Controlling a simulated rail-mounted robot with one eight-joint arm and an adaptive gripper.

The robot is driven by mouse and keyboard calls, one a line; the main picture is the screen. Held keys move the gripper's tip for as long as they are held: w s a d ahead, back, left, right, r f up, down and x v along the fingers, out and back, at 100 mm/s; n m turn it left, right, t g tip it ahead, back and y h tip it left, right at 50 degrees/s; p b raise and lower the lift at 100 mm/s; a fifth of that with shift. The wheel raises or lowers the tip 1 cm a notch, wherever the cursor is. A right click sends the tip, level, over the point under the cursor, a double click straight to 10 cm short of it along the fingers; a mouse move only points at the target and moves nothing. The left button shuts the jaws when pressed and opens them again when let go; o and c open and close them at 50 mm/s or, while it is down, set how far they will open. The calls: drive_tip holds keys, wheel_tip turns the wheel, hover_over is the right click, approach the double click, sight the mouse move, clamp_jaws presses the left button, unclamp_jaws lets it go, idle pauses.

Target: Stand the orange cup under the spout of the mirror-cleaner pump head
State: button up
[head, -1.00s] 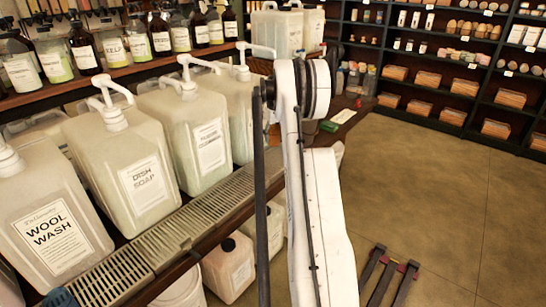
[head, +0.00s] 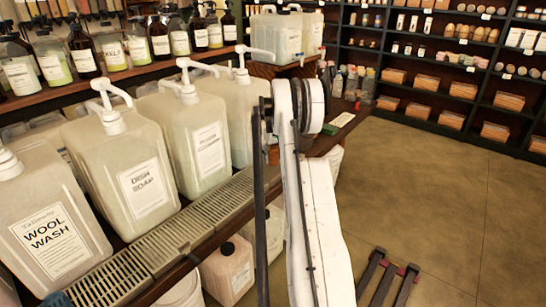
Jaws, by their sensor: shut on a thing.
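My arm hangs in the middle of the head view, and my gripper is hidden behind it. A small orange-brown patch (head: 272,155) shows just left of the arm, above the grating; it may be part of the orange cup, but I cannot tell. Large pump jugs stand in a row along the grating. The third jug (head: 183,135) has a two-line label that is too blurred to read surely, with a white pump head (head: 186,80). I cannot tell which is mirror cleaner.
The wool wash jug (head: 48,225) and dish soap jug (head: 122,170) stand nearer. A slotted metal grating (head: 180,232) runs in front of the jugs. Bottles fill the shelf (head: 158,70) behind. Other jugs (head: 227,268) stand below. The floor at right is mostly open.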

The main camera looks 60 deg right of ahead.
drive_tip(key=o, duration=1)
drive_tip(key=shift+r, duration=0.1)
wheel_tip(320, 180, up, 12)
drive_tip(key=s, duration=0.1)
drive_tip(key=shift+s+a+p, duration=0.15)
drive_tip(key=shift+a+p, duration=0.15)
drive_tip(key=shift+a, duration=0.05)
